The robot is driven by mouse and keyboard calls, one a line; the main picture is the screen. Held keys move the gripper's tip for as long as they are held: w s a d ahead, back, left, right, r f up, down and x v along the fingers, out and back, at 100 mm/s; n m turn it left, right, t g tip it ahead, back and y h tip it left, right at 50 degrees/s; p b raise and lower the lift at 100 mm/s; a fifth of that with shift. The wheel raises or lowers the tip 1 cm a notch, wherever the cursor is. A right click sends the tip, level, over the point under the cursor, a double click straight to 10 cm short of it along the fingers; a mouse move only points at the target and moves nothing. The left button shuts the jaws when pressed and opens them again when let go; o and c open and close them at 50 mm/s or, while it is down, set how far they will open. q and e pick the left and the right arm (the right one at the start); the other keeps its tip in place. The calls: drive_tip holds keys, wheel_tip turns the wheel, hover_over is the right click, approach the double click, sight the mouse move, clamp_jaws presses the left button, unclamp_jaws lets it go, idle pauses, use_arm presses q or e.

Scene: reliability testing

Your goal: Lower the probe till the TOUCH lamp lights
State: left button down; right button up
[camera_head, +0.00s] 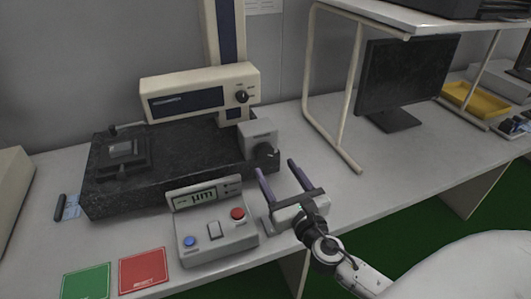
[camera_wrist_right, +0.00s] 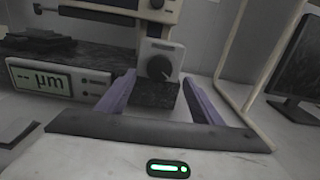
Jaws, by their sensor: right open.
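A measuring stand has a black granite base (camera_head: 180,170), a column (camera_head: 224,35) and a cream head (camera_head: 200,92) with a small dark knob (camera_head: 241,97). The probe tip cannot be made out. A grey box (camera_head: 258,133) with a black knob (camera_wrist_right: 159,68) sits at the base's right end. The control unit (camera_head: 215,235) has a display showing "µm" (camera_wrist_right: 40,80) with dashes, and small marks beside it; no lit lamp is readable. My right gripper (camera_head: 275,166) is open and empty, its purple fingers pointing at the knob box, apart from it. My left gripper is not in view.
A blue button (camera_head: 190,241), a rocker switch (camera_head: 214,230) and a red button (camera_head: 238,214) are on the control unit. Green (camera_head: 87,282) and red (camera_head: 143,270) cards lie at the front left. A shelf frame (camera_head: 355,90) and a monitor (camera_head: 405,75) stand to the right.

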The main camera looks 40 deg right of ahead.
sight(266, 154)
drive_tip(key=x, duration=0.6)
drive_tip(key=shift+w, duration=0.4)
drive_tip(key=c, duration=1.1)
